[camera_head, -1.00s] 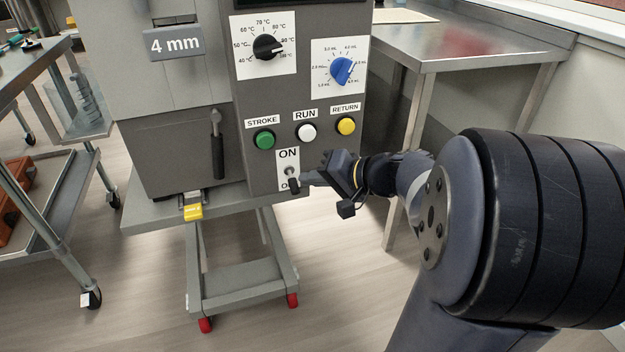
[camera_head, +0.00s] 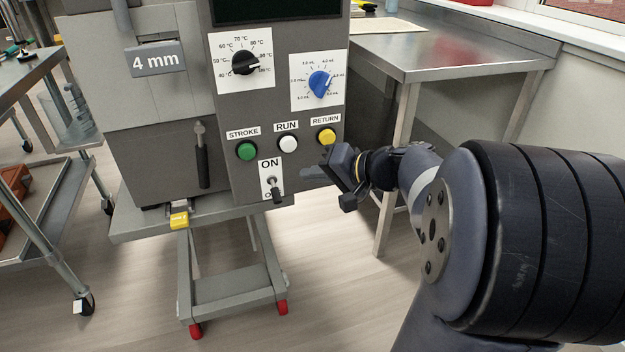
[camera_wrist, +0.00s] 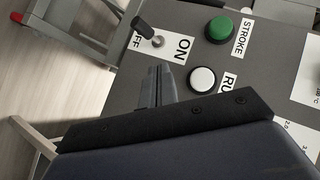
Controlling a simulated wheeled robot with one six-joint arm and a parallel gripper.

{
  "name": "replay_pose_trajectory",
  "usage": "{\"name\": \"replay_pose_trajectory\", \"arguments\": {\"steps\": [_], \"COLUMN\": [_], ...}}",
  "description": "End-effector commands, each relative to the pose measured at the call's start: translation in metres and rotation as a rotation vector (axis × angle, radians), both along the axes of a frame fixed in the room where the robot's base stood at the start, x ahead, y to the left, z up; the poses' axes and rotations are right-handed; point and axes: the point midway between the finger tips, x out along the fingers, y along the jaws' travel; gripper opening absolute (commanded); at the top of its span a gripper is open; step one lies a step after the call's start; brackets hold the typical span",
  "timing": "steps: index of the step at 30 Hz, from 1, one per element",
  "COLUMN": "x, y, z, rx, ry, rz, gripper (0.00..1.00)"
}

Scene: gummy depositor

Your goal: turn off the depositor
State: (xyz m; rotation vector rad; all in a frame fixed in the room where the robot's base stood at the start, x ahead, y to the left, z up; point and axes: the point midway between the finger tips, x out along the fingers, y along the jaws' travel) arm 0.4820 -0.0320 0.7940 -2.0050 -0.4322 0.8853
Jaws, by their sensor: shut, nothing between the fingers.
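The depositor (camera_head: 224,120) is a grey machine with a control panel. Its ON/OFF switch (camera_head: 276,194) is a small metal toggle with a dark tip, low on the panel. The lever points down toward the OFF end and partly covers that label; the switch also shows in the wrist view (camera_wrist: 145,28), tilted away from ON. My gripper (camera_head: 308,173) is shut and empty, to the right of the switch and slightly higher, apart from it. In the wrist view its closed fingers (camera_wrist: 156,76) lie below the ON label, clear of the lever.
Above the switch are green STROKE (camera_head: 247,151), white RUN (camera_head: 288,143) and yellow RETURN (camera_head: 326,136) buttons. Higher are a black temperature dial (camera_head: 243,63) and a blue volume knob (camera_head: 320,84). A metal table (camera_head: 455,50) stands right of the machine, a cart (camera_head: 40,245) left.

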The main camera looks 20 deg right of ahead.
Motion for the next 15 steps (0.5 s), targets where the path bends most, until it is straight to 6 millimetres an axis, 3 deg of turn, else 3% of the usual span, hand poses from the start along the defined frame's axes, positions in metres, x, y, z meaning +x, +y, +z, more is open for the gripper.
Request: {"name": "replay_pose_trajectory", "arguments": {"steps": [15], "x": [-0.064], "y": [-0.048], "z": [0.004], "rx": [0.000], "ry": [0.003], "rz": [-0.008], "gripper": [0.00]}}
